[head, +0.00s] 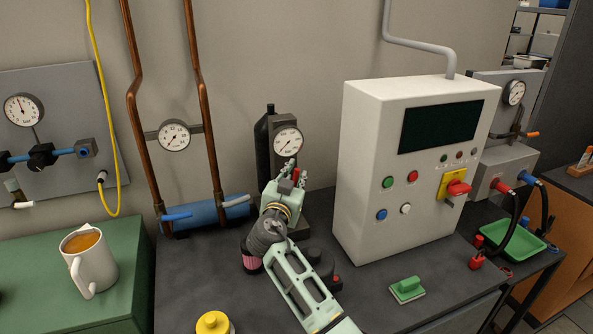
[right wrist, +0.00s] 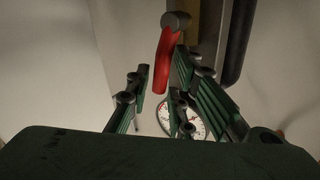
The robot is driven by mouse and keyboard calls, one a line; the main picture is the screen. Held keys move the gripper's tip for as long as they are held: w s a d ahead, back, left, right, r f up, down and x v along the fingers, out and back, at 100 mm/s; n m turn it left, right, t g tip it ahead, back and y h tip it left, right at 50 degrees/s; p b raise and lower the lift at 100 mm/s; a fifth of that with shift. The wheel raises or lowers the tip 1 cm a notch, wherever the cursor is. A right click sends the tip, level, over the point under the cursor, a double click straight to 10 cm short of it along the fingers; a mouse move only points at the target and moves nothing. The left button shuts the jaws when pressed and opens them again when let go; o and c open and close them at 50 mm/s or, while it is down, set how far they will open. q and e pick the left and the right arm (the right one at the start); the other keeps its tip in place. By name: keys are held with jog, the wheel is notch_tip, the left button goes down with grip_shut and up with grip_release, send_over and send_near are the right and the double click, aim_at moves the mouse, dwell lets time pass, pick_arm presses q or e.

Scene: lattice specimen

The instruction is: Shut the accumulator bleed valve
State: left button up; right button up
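The accumulator (head: 262,145) is a dark bottle standing against the wall on the dark bench, with a round gauge (head: 288,141) on the block in front of it. A red lever handle, likely the bleed valve (head: 296,176), shows beside my right gripper (head: 289,172). In the right wrist view the red lever (right wrist: 163,62) hangs from a grey round hub, in line with the gap between my fingers (right wrist: 158,95). The fingers are apart, and I see no contact with the lever. The gripper hides the valve body in the head view. My left gripper is not in view.
A white control cabinet (head: 395,190) stands close right of my arm. Copper pipes and a blue manifold (head: 205,214) are on the left.

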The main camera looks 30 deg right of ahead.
jog(key=shift+w+d+f, duration=0.1)
jog(key=shift+w+d, duration=0.4)
jog(key=shift+c, duration=0.7)
grip_shut()
